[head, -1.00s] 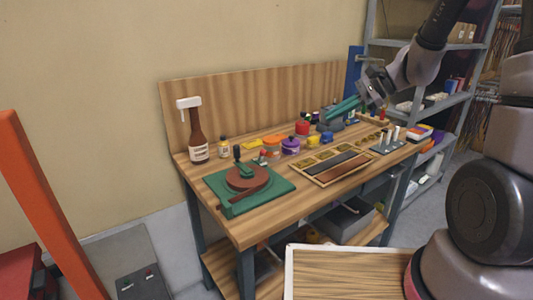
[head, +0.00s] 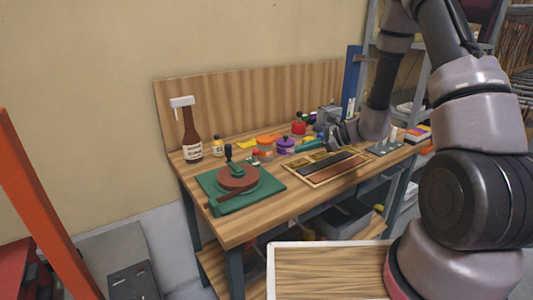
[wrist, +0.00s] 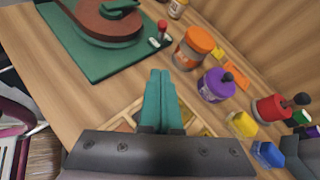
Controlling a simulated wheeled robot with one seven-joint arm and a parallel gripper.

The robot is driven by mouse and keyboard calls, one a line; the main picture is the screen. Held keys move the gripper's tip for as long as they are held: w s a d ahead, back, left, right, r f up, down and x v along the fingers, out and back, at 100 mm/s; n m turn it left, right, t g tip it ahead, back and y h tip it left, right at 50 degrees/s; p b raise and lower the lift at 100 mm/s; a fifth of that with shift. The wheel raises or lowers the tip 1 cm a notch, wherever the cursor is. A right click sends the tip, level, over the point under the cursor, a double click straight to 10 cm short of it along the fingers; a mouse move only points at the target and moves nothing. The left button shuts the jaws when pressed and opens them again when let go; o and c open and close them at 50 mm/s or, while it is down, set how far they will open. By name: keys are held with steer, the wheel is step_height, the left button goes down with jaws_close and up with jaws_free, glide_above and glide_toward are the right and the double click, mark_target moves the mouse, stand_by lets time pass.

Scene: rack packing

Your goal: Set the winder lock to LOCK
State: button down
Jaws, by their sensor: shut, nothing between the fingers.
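The winder has a green base (head: 265,190) with a brown disc (head: 236,180) and a dark upright handle on top. In the wrist view the green base (wrist: 80,62) and brown disc (wrist: 105,22) are at the upper left. A small red-knobbed lever (wrist: 162,26) on a pale plate stands at the base's corner; it may be the winder lock, but no lettering is readable. In the head view its red knob (head: 256,154) is tiny. My gripper (wrist: 161,74) is shut and empty, its teal fingers together above the bench, apart from the winder and lever.
An orange-lidded jar (wrist: 192,48), a purple jar (wrist: 216,85) and a red pot (wrist: 270,108) stand to the right of my fingers in the wrist view. A partitioned wooden tray (head: 325,168) lies on the bench. A brown bottle (head: 191,135) stands at the back left.

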glide_toward(254, 155)
steer(key=f, duration=0.1)
steer(key=w+f, duration=0.1)
steer(key=f, duration=0.1)
steer(key=w+f, duration=0.1)
steer(key=shift+a+f, duration=0.1)
steer(key=shift+f, duration=0.2)
steer(key=shift+w+a+r, duration=0.1)
steer(key=shift+a+r, duration=0.15)
steer(key=shift+a, duration=0.3)
steer(key=shift+w+a+r, duration=0.1)
steer(key=shift+a+r, duration=0.15)
steer(key=shift+a, duration=0.35)
steer(key=shift+w+a+r, duration=0.15)
steer(key=shift+a+r, duration=0.05)
steer(key=shift+a, duration=0.4)
steer(key=shift+r, duration=0.1)
